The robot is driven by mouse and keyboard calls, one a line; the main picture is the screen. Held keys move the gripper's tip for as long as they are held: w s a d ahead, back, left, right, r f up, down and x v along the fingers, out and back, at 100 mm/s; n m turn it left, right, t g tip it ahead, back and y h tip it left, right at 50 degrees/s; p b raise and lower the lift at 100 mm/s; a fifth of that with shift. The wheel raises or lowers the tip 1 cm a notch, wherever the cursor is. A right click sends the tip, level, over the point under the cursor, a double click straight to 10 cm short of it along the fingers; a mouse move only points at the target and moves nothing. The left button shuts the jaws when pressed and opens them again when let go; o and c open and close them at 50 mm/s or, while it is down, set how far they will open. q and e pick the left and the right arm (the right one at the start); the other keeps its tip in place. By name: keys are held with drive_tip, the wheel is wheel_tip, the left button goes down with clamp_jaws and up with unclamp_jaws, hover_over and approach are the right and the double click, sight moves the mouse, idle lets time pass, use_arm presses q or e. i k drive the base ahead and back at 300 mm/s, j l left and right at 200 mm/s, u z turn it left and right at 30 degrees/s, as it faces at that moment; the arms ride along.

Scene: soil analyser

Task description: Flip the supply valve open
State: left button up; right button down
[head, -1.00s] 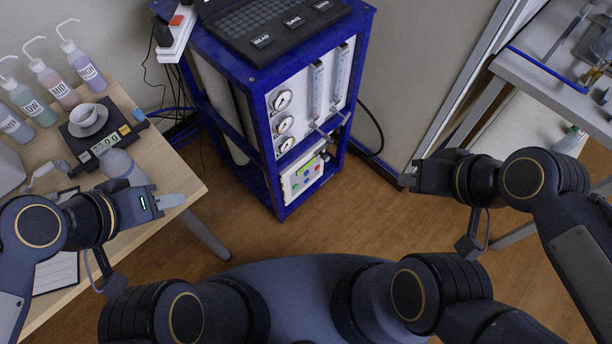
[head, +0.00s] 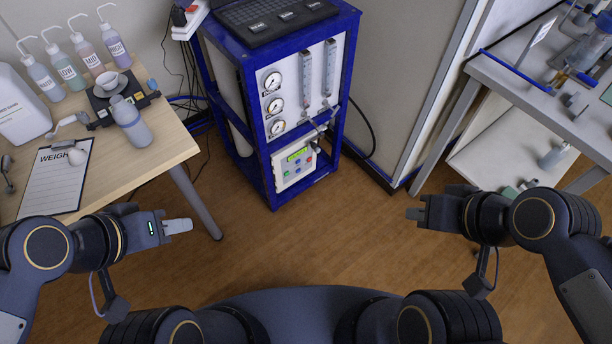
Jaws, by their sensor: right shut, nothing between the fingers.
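The blue-framed analyser rack (head: 257,120) stands upright ahead of me against the wall. Its white front panel (head: 299,105) carries several round gauges (head: 276,104) and two clear vertical flow tubes (head: 329,68). Small valve levers (head: 321,127) sit below the tubes at the panel's lower right; which one is the supply valve, and its exact position, is too small to tell. My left gripper (head: 184,226) is left of the rack and well short of it, its fingers seen edge-on. My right gripper (head: 410,214) is shut and empty, right of the rack and apart from it.
A wooden table (head: 165,150) at left holds bottles, a scale (head: 125,104) with a cup, and a clipboard (head: 55,178). A grey bench (head: 500,75) stands at right. A black cable (head: 370,130) hangs beside the rack. The floor before the rack is clear.

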sight(591, 82)
drive_tip(key=k+l, duration=0.2)
drive_tip(key=k+l+u, duration=0.15)
drive_tip(key=k, duration=0.3)
drive_tip(key=l+z, duration=0.15)
drive_tip(key=z, duration=0.25)
drive_tip(key=i+l+z, duration=0.1)
drive_tip(key=z, duration=0.25)
drive_tip(key=i+l+z, duration=0.1)
drive_tip(key=z, duration=0.3)
drive_tip(key=i+z, duration=0.2)
drive_tip(key=z, duration=0.2)
drive_tip(key=i+j+z, duration=0.1)
drive_tip(key=i+z, duration=0.3)
drive_tip(key=i, duration=0.75)
